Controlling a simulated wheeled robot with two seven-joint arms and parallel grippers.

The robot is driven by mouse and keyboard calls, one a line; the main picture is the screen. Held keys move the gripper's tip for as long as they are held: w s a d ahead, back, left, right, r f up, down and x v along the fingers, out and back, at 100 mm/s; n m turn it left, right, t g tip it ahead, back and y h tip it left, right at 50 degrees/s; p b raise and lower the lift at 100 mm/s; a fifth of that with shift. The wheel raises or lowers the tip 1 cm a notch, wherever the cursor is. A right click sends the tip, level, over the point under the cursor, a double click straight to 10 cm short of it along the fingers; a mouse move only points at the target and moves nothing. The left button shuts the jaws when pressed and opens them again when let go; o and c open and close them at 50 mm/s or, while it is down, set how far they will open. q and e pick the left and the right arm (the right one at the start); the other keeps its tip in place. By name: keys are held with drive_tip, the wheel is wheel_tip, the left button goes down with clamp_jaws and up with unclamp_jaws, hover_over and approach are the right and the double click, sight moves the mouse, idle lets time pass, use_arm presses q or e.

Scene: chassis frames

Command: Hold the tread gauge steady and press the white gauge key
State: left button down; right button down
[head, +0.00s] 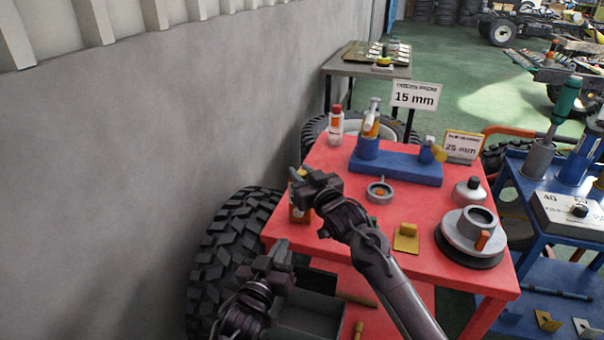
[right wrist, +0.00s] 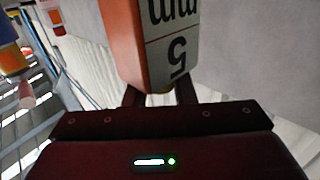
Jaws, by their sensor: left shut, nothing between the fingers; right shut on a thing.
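The tread gauge (head: 299,212) is an orange block at the left edge of the red table, mostly behind my right gripper (head: 304,183). In the right wrist view the gauge (right wrist: 150,50) has an orange side and a grey face reading "5" and "mm" upside down. My right gripper (right wrist: 160,97) is shut on its end. My left gripper (head: 276,252) is shut and empty, lower and nearer than the gauge, apart from it, off the table's left front corner. I cannot make out the white gauge key in either view.
The red table (head: 345,240) carries a blue stand (head: 395,170), a white bottle (head: 335,128), a grey ring (head: 380,190), a yellow bracket (head: 406,238) and a round grey device (head: 470,232). A large tire (head: 225,245) stands between wall and table. A blue cart (head: 545,240) is at right.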

sight(298, 212)
idle(0.9)
use_arm(q)
drive_tip(key=m+g+h, duration=0.1)
drive_tip(key=m+g, duration=0.2)
drive_tip(key=m, duration=0.5)
drive_tip(key=m+g+h, duration=0.1)
drive_tip(key=m+g, duration=0.2)
drive_tip(key=m, duration=0.6)
drive_tip(key=a+m+g+h, duration=0.1)
drive_tip(key=m+g, duration=0.3)
drive_tip(key=m, duration=0.4)
drive_tip(key=shift+s+a+r+m, duration=0.1)
drive_tip(key=shift+s+r+m, duration=0.2)
drive_tip(key=shift+s+r, duration=0.1)
drive_tip(key=shift+h, duration=0.3)
drive_tip(key=shift+w+d, duration=0.45)
drive_tip(key=shift+w, duration=0.95)
drive_tip(key=shift+w+d, duration=0.5)
drive_tip(key=shift+w, duration=0.95)
drive_tip(key=shift+w+d, duration=0.45)
drive_tip(key=shift+w, duration=0.95)
drive_tip(key=shift+w, duration=0.1)
